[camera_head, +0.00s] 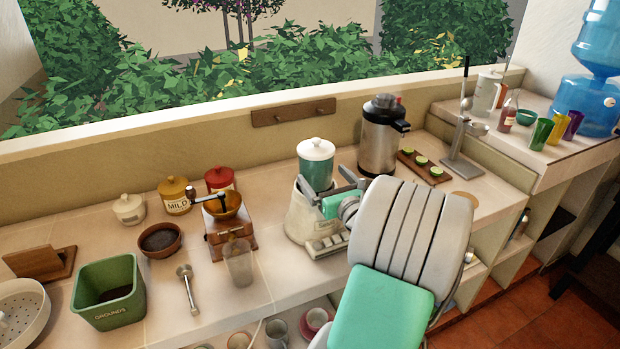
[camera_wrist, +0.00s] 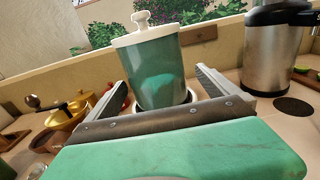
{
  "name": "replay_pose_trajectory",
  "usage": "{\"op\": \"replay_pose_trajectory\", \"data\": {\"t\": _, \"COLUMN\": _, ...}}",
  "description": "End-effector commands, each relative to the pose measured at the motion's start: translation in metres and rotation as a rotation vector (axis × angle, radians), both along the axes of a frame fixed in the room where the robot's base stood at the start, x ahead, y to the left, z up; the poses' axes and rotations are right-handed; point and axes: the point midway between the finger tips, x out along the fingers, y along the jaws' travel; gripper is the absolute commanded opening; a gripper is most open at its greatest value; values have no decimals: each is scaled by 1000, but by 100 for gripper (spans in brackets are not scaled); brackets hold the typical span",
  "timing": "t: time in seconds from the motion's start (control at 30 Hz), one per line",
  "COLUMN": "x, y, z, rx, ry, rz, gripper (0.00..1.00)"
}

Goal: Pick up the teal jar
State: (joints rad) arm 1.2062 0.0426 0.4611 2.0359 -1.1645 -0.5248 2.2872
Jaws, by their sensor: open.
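The teal jar (camera_head: 316,173) has a white lid with a knob and stands upright above a white appliance base (camera_head: 308,224) with buttons along its front. In the wrist view the jar (camera_wrist: 158,75) is straight ahead, with its lower part between or just beyond my fingers. My gripper (camera_head: 326,181) is open and empty. Its two fingers (camera_wrist: 162,78) point toward the jar, one on each side. I cannot tell whether they touch it. The jar's bottom is hidden by my gripper.
A steel dispenser (camera_head: 380,137) stands right of the jar, beside a wooden board (camera_head: 423,167) with lime pieces. On the left are a coffee grinder (camera_head: 229,228), a clear cup (camera_head: 238,262), a red canister (camera_head: 219,180) and a green grounds bin (camera_head: 108,291). A low wall (camera_head: 160,165) runs behind.

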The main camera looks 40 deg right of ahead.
Motion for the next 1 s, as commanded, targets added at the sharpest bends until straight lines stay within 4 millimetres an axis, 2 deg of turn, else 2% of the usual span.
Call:
{"op": "replay_pose_trajectory", "data": {"t": 0.43, "x": 68, "y": -13, "z": 5, "rx": -3, "ry": 2, "rz": 3, "gripper": 99}}
{"op": "replay_pose_trajectory", "data": {"t": 0.7, "x": 72, "y": -15, "z": 3, "rx": -4, "ry": 2, "rz": 0, "gripper": 98}}
{"op": "replay_pose_trajectory", "data": {"t": 1.0, "x": 72, "y": -15, "z": 3, "rx": -3, "ry": 3, "rz": 1, "gripper": 73}}
